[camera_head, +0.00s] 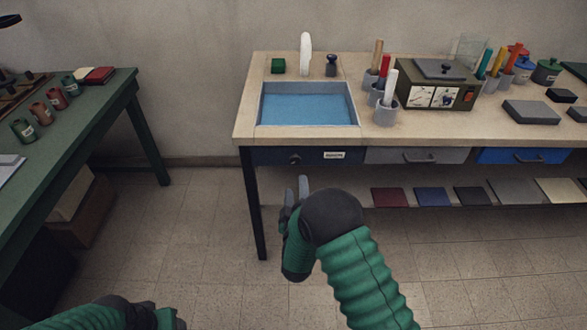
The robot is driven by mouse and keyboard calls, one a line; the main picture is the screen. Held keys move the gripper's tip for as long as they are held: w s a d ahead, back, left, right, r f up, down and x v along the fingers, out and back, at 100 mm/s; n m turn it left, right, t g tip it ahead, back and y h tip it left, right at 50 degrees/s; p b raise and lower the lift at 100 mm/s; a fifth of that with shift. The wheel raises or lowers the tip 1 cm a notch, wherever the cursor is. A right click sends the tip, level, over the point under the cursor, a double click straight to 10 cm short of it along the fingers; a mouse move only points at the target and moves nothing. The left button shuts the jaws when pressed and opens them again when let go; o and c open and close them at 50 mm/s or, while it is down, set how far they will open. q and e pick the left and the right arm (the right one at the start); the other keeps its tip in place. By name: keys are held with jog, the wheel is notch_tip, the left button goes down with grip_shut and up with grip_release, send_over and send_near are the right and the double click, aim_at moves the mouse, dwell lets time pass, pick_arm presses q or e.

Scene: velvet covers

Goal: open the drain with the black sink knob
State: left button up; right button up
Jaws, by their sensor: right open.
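The sink (260,104) is set in the left end of the beige bench and holds blue water; its drain is not visible. A round black knob (294,159) is on the dark front panel below it, left of a white label. A second dark knob (331,60) on a grey base stands behind the sink, right of the white faucet (305,52). My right gripper (296,188) is open and empty, in front of the bench and appearing just below the front knob, apart from it. My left gripper (170,318) shows only partly at the bottom edge; its jaws are unclear.
Drawers and a low shelf with coloured tiles (390,197) are below. A green table (75,115) stands left; tiled floor lies between.

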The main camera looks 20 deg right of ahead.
aim_at(295, 162)
jog(key=b+x, duration=0.1)
jog(key=x, duration=1)
jog(key=shift+w+f+b, duration=0.1)
jog(key=shift+w+b, duration=0.05)
jog(key=shift+b, duration=0.2)
jog(key=shift+c, duration=0.4)
grip_shut()
